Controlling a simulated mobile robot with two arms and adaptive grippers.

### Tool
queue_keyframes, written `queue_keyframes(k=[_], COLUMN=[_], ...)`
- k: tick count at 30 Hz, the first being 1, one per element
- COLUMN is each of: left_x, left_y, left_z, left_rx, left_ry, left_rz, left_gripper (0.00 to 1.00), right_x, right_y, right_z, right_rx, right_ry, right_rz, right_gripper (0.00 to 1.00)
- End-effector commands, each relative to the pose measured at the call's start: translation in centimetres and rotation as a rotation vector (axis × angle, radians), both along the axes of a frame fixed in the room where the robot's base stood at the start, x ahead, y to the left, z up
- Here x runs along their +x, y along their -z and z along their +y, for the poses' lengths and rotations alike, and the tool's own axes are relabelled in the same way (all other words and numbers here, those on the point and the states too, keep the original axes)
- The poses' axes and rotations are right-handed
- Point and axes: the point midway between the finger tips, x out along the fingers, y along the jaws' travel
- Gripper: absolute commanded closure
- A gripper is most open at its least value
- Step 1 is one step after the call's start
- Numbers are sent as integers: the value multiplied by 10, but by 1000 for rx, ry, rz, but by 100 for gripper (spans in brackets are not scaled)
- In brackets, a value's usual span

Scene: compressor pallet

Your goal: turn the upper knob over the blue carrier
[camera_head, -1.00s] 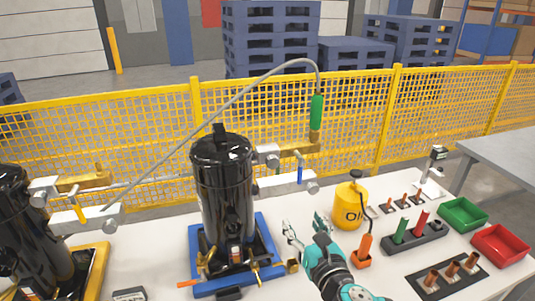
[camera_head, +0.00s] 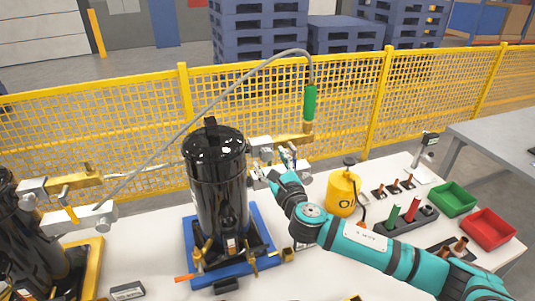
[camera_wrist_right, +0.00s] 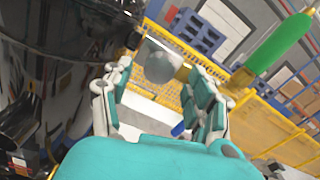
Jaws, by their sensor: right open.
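The blue carrier (camera_head: 262,262) stands on the white table and holds a tall black compressor (camera_head: 215,185). The upper knob (camera_head: 266,153), grey and round, sticks out to the right of the compressor's top. My right gripper (camera_head: 279,166) is open beside it and partly covers the fittings there. In the right wrist view the grey knob (camera_wrist_right: 160,68) shows between the two spread fingers (camera_wrist_right: 157,80), beyond their tips; I cannot tell whether they touch it. The lower valve is mostly behind the gripper. My left gripper is not in view.
A green-handled hose (camera_head: 310,103) hangs just above the gripper. A yellow oil can (camera_head: 343,193) stands to the right, near my forearm. Green (camera_head: 453,198) and red (camera_head: 488,229) bins sit at the right. A yellow mesh fence (camera_head: 340,105) runs behind the table.

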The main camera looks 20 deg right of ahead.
Motion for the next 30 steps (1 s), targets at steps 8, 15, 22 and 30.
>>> queue_keyframes(k=[8,15,22,30], left_x=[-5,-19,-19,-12], left_y=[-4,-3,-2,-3], left_z=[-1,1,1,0], left_rx=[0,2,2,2], left_ry=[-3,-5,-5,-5], left_rz=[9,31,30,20], left_gripper=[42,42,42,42], right_x=[27,29,29,29], right_y=[0,0,0,0], right_z=[1,1,1,1], right_rx=[0,0,0,0], right_ry=[0,0,0,0], right_rz=[0,0,0,0], right_gripper=[42,42,64,97])
